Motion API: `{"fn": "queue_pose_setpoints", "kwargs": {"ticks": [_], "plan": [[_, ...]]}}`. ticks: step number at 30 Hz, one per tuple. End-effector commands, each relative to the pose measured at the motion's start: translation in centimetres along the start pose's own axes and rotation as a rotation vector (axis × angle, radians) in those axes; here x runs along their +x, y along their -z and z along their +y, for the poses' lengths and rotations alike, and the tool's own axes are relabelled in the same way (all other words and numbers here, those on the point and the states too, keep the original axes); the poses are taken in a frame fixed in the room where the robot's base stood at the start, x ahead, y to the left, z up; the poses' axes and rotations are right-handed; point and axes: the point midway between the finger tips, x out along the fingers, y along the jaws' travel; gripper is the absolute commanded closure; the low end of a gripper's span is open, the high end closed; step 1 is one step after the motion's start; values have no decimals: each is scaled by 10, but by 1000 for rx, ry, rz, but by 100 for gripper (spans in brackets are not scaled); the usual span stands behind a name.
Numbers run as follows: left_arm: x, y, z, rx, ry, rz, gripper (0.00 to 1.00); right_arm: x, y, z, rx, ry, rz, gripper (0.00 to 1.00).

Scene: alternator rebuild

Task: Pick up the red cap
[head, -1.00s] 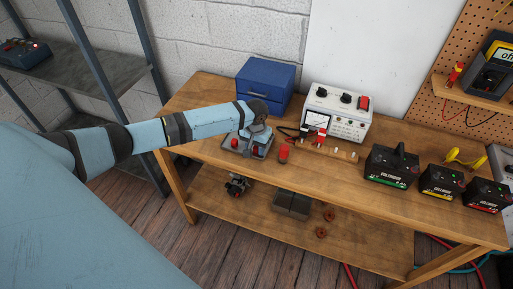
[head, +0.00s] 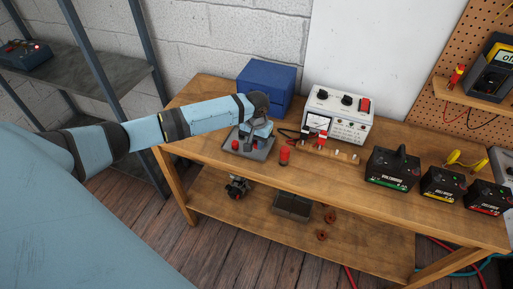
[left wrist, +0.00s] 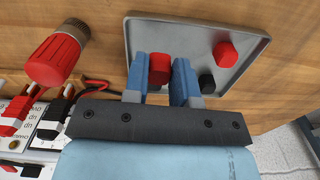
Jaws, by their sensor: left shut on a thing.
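My left gripper (head: 258,137) is over the grey metal tray (head: 268,153) on the workbench. In the left wrist view, the gripper (left wrist: 161,78) is shut on a red cap (left wrist: 159,68), with one blue finger on each side. This red cap also shows below the fingers in the head view (head: 262,146). A second red cap (left wrist: 225,52) and a black cap (left wrist: 207,84) sit in the tray beside the gripper. I cannot tell exactly how high the held cap is above the tray floor. My right gripper is not in view.
A blue box (head: 266,86) and a white meter unit (head: 338,112) are behind. Black chargers (head: 393,167) stand at the right. The bench's front edge is close to the tray.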

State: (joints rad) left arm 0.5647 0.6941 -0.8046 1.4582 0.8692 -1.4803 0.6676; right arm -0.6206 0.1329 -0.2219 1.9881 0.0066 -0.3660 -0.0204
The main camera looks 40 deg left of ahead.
Motion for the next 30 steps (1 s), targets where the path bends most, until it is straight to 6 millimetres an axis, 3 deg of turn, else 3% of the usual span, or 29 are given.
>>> {"fn": "queue_pose_setpoints", "kwargs": {"ticks": [9, 15, 21, 30], "plan": [[-94, 1, 0, 2, -1, 6, 86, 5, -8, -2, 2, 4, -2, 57], [-138, 0, 0, 1, 0, 3, 86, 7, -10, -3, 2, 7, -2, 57], [-160, 0, 0, 0, 0, 2, 86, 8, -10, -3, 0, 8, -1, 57], [-165, 0, 0, 0, 0, 0, 86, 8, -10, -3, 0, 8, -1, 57]]}}
